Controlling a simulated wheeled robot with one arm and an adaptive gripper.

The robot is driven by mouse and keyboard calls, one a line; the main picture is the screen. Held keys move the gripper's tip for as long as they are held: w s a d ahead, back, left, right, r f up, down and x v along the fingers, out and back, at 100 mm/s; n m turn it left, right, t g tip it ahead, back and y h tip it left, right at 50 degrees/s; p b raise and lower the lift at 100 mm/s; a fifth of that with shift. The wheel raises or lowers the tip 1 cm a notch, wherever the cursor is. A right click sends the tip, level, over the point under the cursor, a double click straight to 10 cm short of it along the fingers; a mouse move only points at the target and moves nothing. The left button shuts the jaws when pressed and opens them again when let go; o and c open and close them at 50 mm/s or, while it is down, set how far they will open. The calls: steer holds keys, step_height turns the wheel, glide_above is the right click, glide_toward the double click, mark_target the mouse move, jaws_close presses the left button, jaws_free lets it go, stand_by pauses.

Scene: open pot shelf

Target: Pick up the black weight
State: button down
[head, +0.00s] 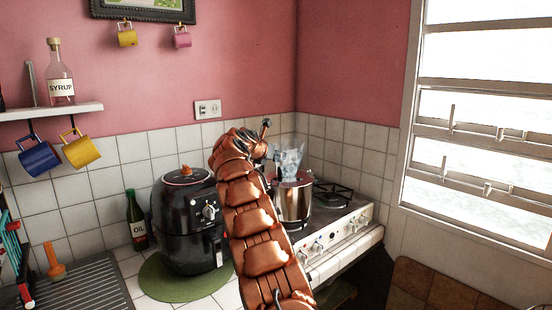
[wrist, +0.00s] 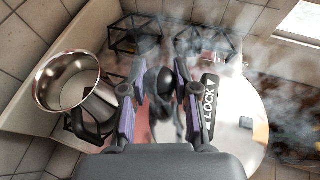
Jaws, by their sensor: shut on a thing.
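In the wrist view, the black weight (wrist: 163,84) is a small dark rounded piece between the two purple-edged fingers of my gripper (wrist: 163,95). My gripper is shut on it, above the lid (wrist: 246,100) of a cooker with a black handle marked LOCK (wrist: 210,103). I cannot tell whether the weight still touches the lid. In the head view, the steel pot (head: 293,205) stands on the stove beyond my arm, with pale steam above it. The weight cannot be made out there, and my fingers are not clear.
A steel pan (wrist: 66,80) with a black handle is at the left in the wrist view. Stove grates (head: 335,193) lie beside the cooker. A black air fryer (head: 187,220) on a green mat (head: 160,280) and an oil bottle (head: 136,220) stand left of my arm.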

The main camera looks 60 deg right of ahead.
steer(key=shift+s+a+b, duration=0.55)
steer(key=shift+s, duration=0.3)
steer(key=s+a+r+b, duration=0.1)
steer(key=s+a+b, duration=0.2)
steer(key=s+a, duration=0.4)
steer(key=shift+s+r, duration=0.2)
steer(key=shift+s, duration=1.85)
